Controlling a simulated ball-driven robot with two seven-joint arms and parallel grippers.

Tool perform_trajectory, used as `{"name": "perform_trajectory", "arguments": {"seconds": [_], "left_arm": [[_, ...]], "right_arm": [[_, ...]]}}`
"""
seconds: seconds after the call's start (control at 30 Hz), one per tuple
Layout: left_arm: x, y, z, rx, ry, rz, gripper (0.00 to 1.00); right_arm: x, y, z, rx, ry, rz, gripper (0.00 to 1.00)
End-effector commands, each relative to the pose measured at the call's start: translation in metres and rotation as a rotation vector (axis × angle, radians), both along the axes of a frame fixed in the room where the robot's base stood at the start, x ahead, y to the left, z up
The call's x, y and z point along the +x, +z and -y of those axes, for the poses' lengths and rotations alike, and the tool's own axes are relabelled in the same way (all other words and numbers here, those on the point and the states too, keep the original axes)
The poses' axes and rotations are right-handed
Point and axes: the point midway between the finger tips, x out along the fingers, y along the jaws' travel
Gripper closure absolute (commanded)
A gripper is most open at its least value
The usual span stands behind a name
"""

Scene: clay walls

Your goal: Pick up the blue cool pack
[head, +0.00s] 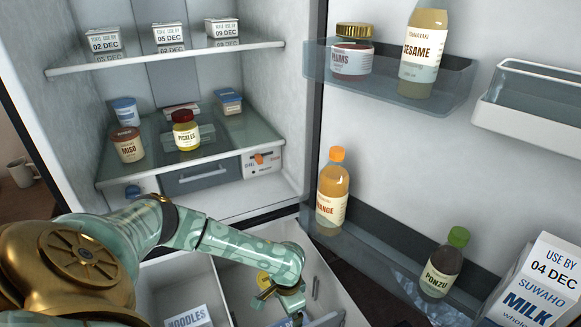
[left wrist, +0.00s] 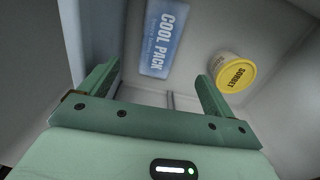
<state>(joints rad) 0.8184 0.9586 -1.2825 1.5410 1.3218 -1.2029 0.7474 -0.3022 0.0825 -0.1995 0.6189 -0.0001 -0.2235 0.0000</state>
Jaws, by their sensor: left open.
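The blue cool pack (left wrist: 165,38) lies in a pale compartment in the left wrist view, its white lettering facing me. My left gripper (left wrist: 158,76) is open, and nothing is between its fingers. The cool pack lies beyond the fingertips, near the middle of the gap, and appears apart from them. In the head view my left gripper (head: 284,303) reaches down into an open drawer at the bottom of the fridge, and my arm hides part of the drawer. My right gripper is not in view.
A noodles box (head: 188,319) sits in the drawer's left compartment. The open fridge door on the right holds an orange bottle (head: 332,190), ponzu (head: 440,268) and milk (head: 535,285).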

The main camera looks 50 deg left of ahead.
Motion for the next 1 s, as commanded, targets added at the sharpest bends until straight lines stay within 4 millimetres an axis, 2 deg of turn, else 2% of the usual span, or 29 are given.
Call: {"name": "perform_trajectory", "arguments": {"seconds": [0.03,0.13,0.23,0.47,0.6,0.8,1.0], "left_arm": [[-0.002,-0.024,0.0,0.0,-0.001,-0.011,0.11],[-0.002,-0.047,0.0,0.001,0.0,-0.01,0.11],[-0.002,-0.061,0.0,0.001,0.001,-0.008,0.11],[-0.002,-0.077,0.0,0.0,0.0,-0.004,0.11],[-0.005,-0.107,0.0,0.0,-0.001,-0.01,0.11],[-0.005,-0.118,0.0,0.0,0.0,-0.005,0.11],[-0.004,-0.119,0.0,-0.001,0.001,-0.001,0.11]], "right_arm": [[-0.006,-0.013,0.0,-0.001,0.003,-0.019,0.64],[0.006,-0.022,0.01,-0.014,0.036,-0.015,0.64],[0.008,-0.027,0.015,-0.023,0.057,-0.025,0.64],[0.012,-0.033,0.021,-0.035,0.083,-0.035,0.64],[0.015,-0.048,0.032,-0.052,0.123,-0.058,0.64],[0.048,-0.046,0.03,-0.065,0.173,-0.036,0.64],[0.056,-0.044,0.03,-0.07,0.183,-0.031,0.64]]}}
